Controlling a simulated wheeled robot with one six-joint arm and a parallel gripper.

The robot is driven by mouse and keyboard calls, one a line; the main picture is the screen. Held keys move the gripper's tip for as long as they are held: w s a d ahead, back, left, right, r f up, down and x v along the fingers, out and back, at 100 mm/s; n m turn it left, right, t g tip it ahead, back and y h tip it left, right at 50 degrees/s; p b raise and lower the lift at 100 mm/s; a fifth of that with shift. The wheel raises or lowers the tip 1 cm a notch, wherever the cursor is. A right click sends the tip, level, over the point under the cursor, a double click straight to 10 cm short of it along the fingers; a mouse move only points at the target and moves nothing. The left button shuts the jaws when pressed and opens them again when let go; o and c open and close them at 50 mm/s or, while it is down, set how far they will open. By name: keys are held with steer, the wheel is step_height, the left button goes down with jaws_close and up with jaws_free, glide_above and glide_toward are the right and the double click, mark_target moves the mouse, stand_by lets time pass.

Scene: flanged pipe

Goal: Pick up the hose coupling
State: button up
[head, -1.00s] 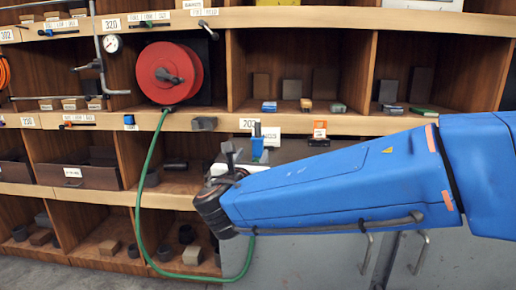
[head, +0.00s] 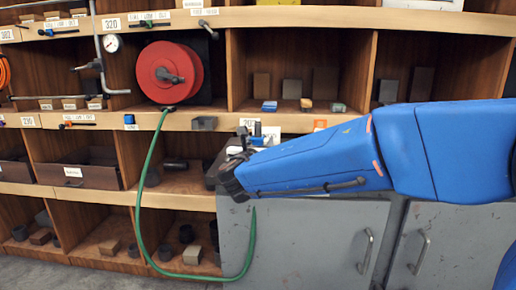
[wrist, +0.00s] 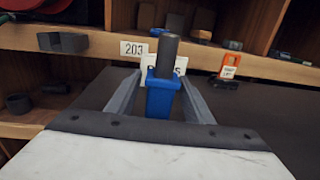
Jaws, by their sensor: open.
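A dark grey cylinder (wrist: 168,55), which looks like the hose coupling, stands upright in a blue block (wrist: 162,98). Both show small in the head view, the cylinder (head: 257,129) above the blue block (head: 258,141), partly hidden by my arm. My gripper (wrist: 160,78) is open and empty, pointing at them. In the wrist view its fingers lie left and right of the blue block; I cannot tell how far beyond the tips the block is. In the head view my gripper (head: 238,155) is just left of it. A green hose (head: 146,190) hangs nearby; its upper right end passes behind my arm.
A red hose reel (head: 168,72) hangs in the shelving. A grey block (wrist: 62,42) sits on the shelf edge left of the gripper. An orange tag (wrist: 229,65) stands on the right. A grey cabinet (head: 300,240) is below my arm.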

steer(key=shift+w+d, duration=0.1)
steer(key=shift+w, duration=0.6)
jaws_close()
